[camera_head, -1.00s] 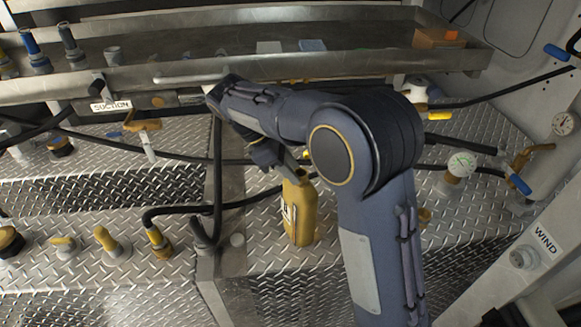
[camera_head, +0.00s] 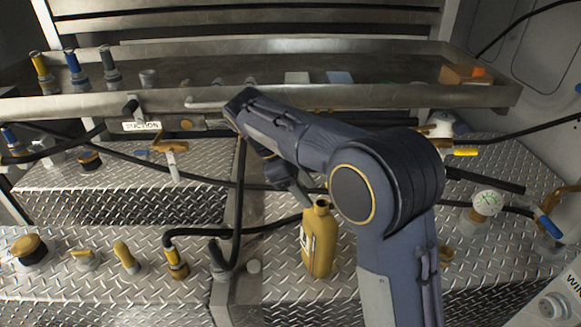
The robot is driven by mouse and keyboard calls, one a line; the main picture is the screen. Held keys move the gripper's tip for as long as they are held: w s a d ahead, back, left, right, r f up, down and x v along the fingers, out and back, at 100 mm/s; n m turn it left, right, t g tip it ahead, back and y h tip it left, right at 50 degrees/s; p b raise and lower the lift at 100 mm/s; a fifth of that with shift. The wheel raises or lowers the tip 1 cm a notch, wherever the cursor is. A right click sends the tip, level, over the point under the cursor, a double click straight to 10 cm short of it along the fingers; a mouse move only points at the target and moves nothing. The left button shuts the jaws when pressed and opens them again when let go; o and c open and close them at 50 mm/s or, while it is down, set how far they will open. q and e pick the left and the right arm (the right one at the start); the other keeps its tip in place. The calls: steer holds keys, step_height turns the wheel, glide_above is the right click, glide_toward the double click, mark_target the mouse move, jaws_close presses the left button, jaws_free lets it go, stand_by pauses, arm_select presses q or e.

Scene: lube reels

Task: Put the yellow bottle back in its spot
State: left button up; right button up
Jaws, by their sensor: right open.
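The yellow bottle (camera_head: 318,243) stands upright on the diamond-plate deck (camera_head: 277,283), left of my right forearm. Its open neck faces up and a pale label shows on its left side. My right gripper (camera_head: 304,196) is just above and left of the bottle's neck, pointing down toward it. Its jaws are open, small and partly hidden, and I cannot tell whether a finger touches the neck. My left gripper is out of view.
A long metal tray shelf (camera_head: 385,98) runs across the back, with an orange-brown box (camera_head: 466,75) and several capped fittings. Black hoses (camera_head: 240,190) cross the deck near the bottle. Several yellow-handled valves (camera_head: 125,256) stand at left.

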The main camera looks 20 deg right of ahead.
steer(key=p+v, duration=0.2)
steer(key=v, duration=0.7)
steer(key=s+d+f+m+t+y, duration=0.25)
steer(key=s+d+m+y, duration=0.3)
steer(key=s+d, duration=0.5)
steer(key=s+a+f+m+t+y, duration=0.2)
steer(key=s+f+m, duration=0.2)
steer(key=s, duration=0.4)
steer(key=s+a+f+m+t+y, duration=0.2)
steer(key=s+f+m, duration=0.3)
steer(key=s, duration=0.3)
steer(key=shift+a+t+b, duration=0.2)
steer(key=shift+t+b, duration=0.1)
steer(key=shift+t, duration=0.55)
